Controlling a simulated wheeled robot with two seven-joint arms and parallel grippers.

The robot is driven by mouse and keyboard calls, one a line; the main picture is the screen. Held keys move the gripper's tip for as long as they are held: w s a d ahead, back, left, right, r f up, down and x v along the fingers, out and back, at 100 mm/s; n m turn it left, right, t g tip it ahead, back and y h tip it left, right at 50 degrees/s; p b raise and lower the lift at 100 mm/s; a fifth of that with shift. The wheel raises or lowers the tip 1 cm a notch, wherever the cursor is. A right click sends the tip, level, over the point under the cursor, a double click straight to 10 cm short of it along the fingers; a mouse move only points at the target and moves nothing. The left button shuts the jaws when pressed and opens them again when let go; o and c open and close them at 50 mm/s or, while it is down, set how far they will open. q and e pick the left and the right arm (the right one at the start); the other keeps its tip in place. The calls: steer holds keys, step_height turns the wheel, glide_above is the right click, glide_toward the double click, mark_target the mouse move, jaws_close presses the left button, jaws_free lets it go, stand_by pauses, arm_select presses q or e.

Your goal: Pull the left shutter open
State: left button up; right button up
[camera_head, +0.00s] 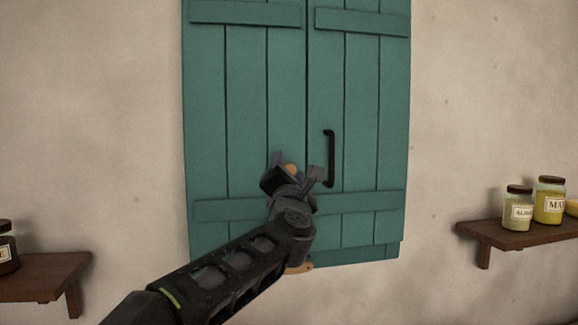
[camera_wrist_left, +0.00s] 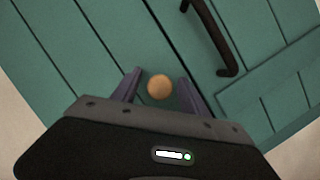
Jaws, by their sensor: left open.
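The left shutter (camera_head: 225,120) is a teal plank panel, standing next to the right shutter (camera_head: 360,95) with a narrow dark seam between them. A round tan knob (camera_head: 291,169) sits on the left shutter near the seam; it also shows in the left wrist view (camera_wrist_left: 160,87). My left gripper (camera_head: 295,168) is at the knob. In the left wrist view its two fingers (camera_wrist_left: 160,86) are open, one on each side of the knob, with gaps visible. A black bar handle (camera_head: 329,158) is on the right shutter. My right gripper is out of view.
A wooden shelf (camera_head: 520,235) with labelled jars (camera_head: 549,200) is at the right. Another wooden shelf (camera_head: 45,275) with a dark jar (camera_head: 6,248) is at the lower left. The plaster wall (camera_head: 90,120) left of the shutters is bare.

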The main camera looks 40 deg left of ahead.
arm_select(q)
jaws_close()
stand_by(0.6)
stand_by(0.8)
